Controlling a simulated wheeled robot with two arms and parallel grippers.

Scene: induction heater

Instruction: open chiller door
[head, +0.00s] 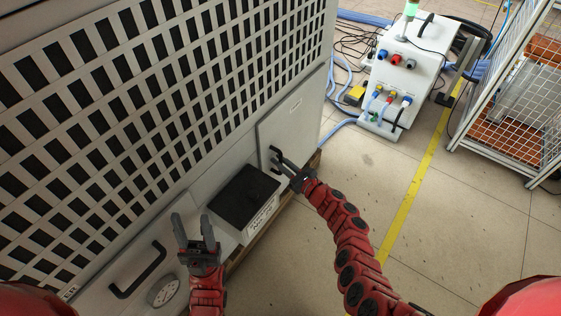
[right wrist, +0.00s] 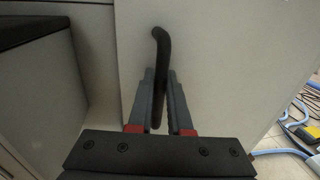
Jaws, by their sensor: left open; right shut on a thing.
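The chiller is the large grey cabinet with a slotted grille (head: 150,90). Its door panel (head: 291,127) at the lower right looks flush with the cabinet front. The door's black handle (head: 275,153) is a small bar; in the right wrist view the handle (right wrist: 160,60) stands upright between my fingers.
A black-topped box (head: 245,196) projects from the cabinet between my grippers. A second black handle (head: 138,272) and a round gauge (head: 164,291) are at lower left. A white unit (head: 408,70) with hoses and a wire cage (head: 515,95) stand beyond. The floor (head: 370,180) right of the door is clear.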

